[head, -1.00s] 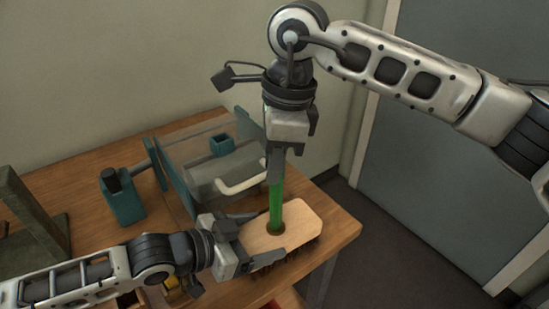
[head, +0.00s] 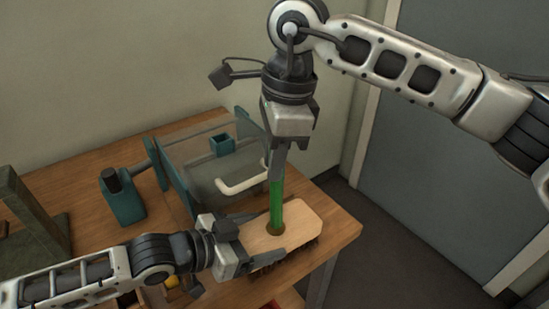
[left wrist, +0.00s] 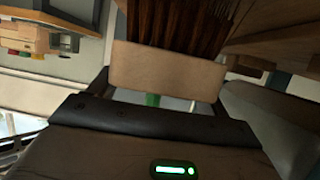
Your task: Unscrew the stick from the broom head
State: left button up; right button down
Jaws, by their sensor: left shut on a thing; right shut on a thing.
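The broom head (head: 298,232) is a pale wooden block with dark bristles underneath, lying at the table's front right. The green stick (head: 277,202) stands upright in the hole in its top. My left gripper (head: 262,250) is shut on the broom head from its left side. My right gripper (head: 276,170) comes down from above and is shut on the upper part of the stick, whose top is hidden. In the left wrist view the block (left wrist: 168,72) sits between the fingers, with the bristles above it and a bit of green stick (left wrist: 152,100) below.
A clear guard with teal sides (head: 176,180) and a white handle (head: 243,180) stands behind the broom head. A teal bottle-like block (head: 123,200) and a dark green stand (head: 28,225) are to the left. The table's right edge (head: 345,240) is close.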

jog(key=shift+r, duration=0.8)
jog(key=shift+r, duration=2)
pick_arm(q)
jog(key=o, duration=1.9)
